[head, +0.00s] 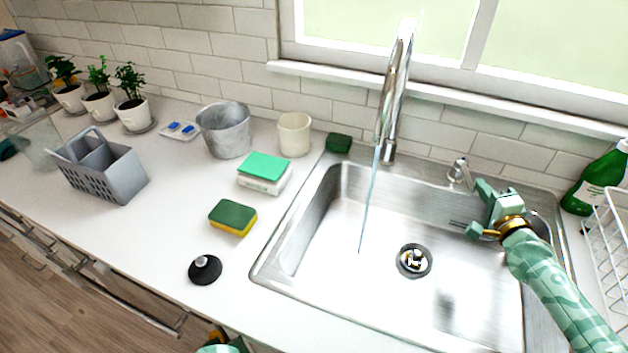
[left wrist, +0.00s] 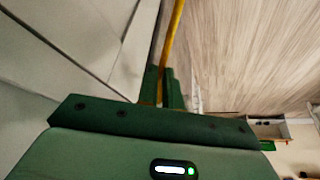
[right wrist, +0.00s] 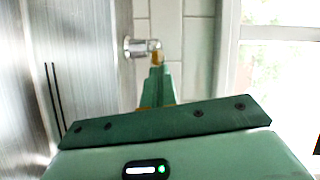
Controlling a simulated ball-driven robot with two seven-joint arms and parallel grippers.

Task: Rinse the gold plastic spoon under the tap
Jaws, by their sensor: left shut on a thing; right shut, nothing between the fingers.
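The gold spoon (left wrist: 174,38) shows in the left wrist view as a thin gold strip. My left gripper (left wrist: 163,82) is shut on it, over the floor beside the cabinet fronts; the spoon's far end runs out of that view. In the head view only a bit of my left arm shows at the bottom edge. The chrome tap (head: 393,95) stands behind the sink, and a thin water stream (head: 368,205) falls from it into the basin. My right gripper (head: 482,188) is shut and empty, close to the tap lever (head: 459,172); the lever also shows in the right wrist view (right wrist: 138,47).
The steel sink (head: 330,262) has a drain (head: 414,261). Left of it are a sponge (head: 233,216), black stopper (head: 205,269), sponge box (head: 264,184), metal pot (head: 224,130) and grey caddy (head: 118,180). A green bottle (head: 590,190) and white rack (head: 607,245) stand right.

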